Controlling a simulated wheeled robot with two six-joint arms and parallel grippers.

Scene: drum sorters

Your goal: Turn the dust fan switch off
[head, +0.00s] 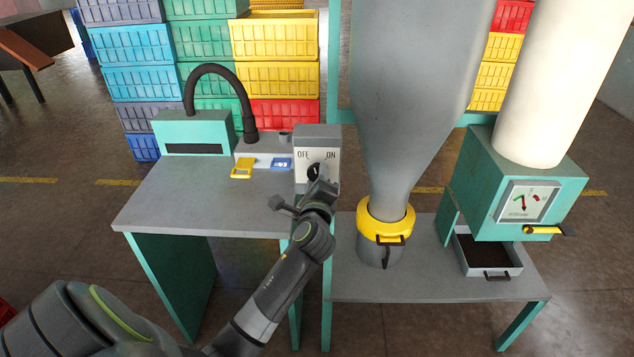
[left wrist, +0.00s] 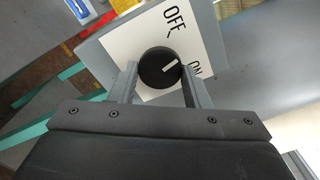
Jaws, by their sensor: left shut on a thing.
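The dust fan switch is a grey box with a white plate (head: 304,161) marked OFF on the left and ON on the right. It stands at the right back of the grey bench. Its round black knob (head: 313,171) is partly hidden by my left gripper (head: 319,182). In the left wrist view, the knob (left wrist: 154,68) sits between the two fingers of my left gripper (left wrist: 160,76), which is shut on it. The knob's white mark points between the two labels, nearer to ON. My right gripper is not in view.
A bench (head: 185,200) carries a green box with a black hose (head: 215,70), and yellow and blue pieces (head: 243,168). A grey hopper (head: 405,90) with a yellow collar (head: 386,225) stands right of the switch. A gauge box (head: 520,185) is farther right, above a drawer (head: 487,262).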

